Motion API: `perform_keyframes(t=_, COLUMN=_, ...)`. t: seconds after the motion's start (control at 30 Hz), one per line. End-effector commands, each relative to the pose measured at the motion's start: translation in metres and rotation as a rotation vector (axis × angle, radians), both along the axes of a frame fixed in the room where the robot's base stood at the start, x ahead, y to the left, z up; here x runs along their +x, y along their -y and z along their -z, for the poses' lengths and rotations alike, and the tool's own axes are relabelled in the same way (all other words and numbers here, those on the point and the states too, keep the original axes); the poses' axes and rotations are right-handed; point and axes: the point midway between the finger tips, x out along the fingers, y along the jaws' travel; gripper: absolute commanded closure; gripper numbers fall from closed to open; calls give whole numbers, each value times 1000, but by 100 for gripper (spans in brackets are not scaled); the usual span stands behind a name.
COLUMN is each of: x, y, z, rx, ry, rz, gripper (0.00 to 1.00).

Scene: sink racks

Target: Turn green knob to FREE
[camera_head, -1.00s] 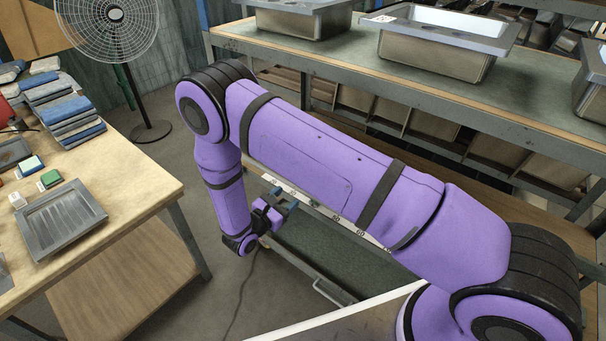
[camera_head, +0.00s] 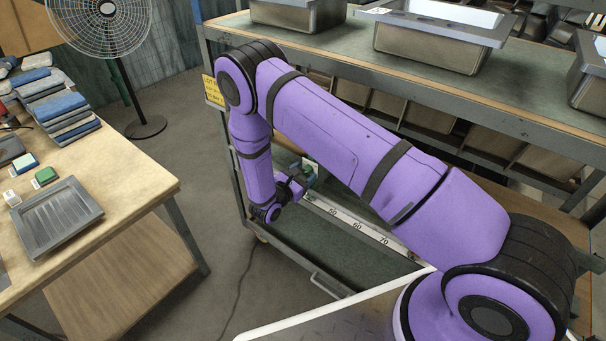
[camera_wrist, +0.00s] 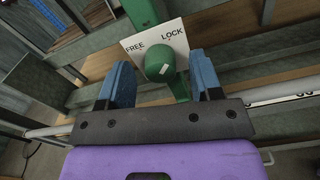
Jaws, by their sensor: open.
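The green knob (camera_wrist: 159,68) shows in the wrist view between the two blue fingers of my gripper (camera_wrist: 160,82). It has a rounded head with a white mark and a green stem running down to the right. A white label plate (camera_wrist: 154,41) behind it reads FREE on the left and LOCK on the right. The white mark slants up to the right. My gripper is open, with a gap between each finger and the knob head. In the head view my gripper (camera_head: 304,178) is at the rack's left end, and the knob is hard to make out there.
A rail with a printed scale (camera_head: 345,218) runs along the rack's lower shelf (camera_head: 330,255). Metal sinks (camera_head: 440,38) stand on the upper shelf. A wooden table (camera_head: 120,165) with a tray and folded cloths is at the left.

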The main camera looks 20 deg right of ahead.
Motion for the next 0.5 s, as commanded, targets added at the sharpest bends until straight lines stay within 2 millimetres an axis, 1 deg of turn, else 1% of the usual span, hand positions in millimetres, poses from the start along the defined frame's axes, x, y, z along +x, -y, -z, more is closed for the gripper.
perform_keyframes(t=0.17, x=0, y=0, z=0, rx=0, ry=0, rz=0, gripper=41)
perform_keyframes(t=0.27, x=0, y=0, z=0, rx=0, ry=0, rz=0, gripper=62)
perform_keyframes(t=0.3, x=0, y=0, z=0, rx=0, ry=0, rz=0, gripper=71)
perform_keyframes(t=0.4, x=0, y=0, z=0, rx=0, ry=0, rz=0, gripper=91)
perform_keyframes(t=0.5, x=0, y=0, z=0, rx=-1, ry=-1, rz=0, gripper=90)
